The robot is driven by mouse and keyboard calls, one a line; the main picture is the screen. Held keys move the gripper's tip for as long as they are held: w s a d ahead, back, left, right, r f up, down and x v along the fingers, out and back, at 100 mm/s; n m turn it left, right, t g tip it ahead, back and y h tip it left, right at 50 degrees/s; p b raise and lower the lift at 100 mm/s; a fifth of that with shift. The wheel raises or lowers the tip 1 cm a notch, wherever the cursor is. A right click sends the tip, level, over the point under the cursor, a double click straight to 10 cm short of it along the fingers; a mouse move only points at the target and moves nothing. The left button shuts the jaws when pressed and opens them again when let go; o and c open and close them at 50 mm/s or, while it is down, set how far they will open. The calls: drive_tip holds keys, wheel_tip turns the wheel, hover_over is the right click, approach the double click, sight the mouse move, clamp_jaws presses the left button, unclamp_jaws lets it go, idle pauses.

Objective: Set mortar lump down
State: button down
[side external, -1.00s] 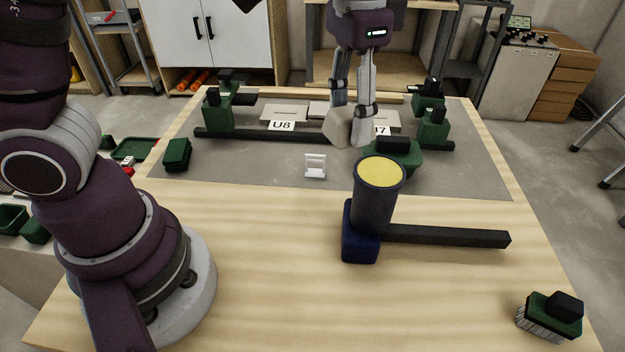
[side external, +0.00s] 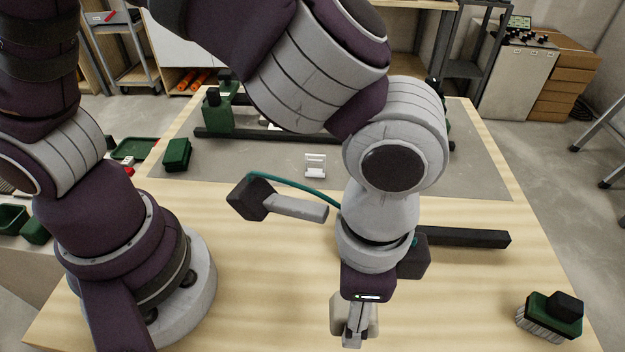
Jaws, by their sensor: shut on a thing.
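My gripper (side external: 354,338) is low over the near part of the wooden bench, pointing down toward the front edge of the picture. Its fingers are shut on the mortar lump (side external: 337,312), a pale beige-grey block that shows on both sides of them. The fingers hide the middle of the lump. I cannot tell whether the lump touches the bench top (side external: 260,310) or hangs just above it.
A black bar handle (side external: 465,238) lies right of my wrist; my arm hides the yellow-topped cylinder beside it. A green brush (side external: 549,316) lies at the front right. A small white stand (side external: 315,166) is on the grey mat (side external: 230,165). Bench left of my gripper is clear.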

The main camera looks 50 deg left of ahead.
sight(343, 348)
wheel_tip(343, 348, down, 10)
drive_tip(key=shift+f, duration=0.1)
drive_tip(key=c, duration=0.7)
unclamp_jaws()
drive_tip(key=shift+o, duration=0.2)
wheel_tip(343, 348, up, 12)
drive_tip(key=shift+w+a+r, duration=0.15)
drive_tip(key=shift+r, duration=0.1)
drive_tip(key=a+r+n+t, duration=0.2)
drive_tip(key=a+r+n, duration=0.2)
drive_tip(key=a, duration=0.6)
drive_tip(key=w+a+r+n+t, duration=0.1)
drive_tip(key=a+r+n+t, duration=0.2)
drive_tip(key=a, duration=0.8)
drive_tip(key=shift+w+a+r+n+t, duration=0.25)
drive_tip(key=shift+r+n, duration=0.25)
drive_tip(key=shift+n, duration=0.5)
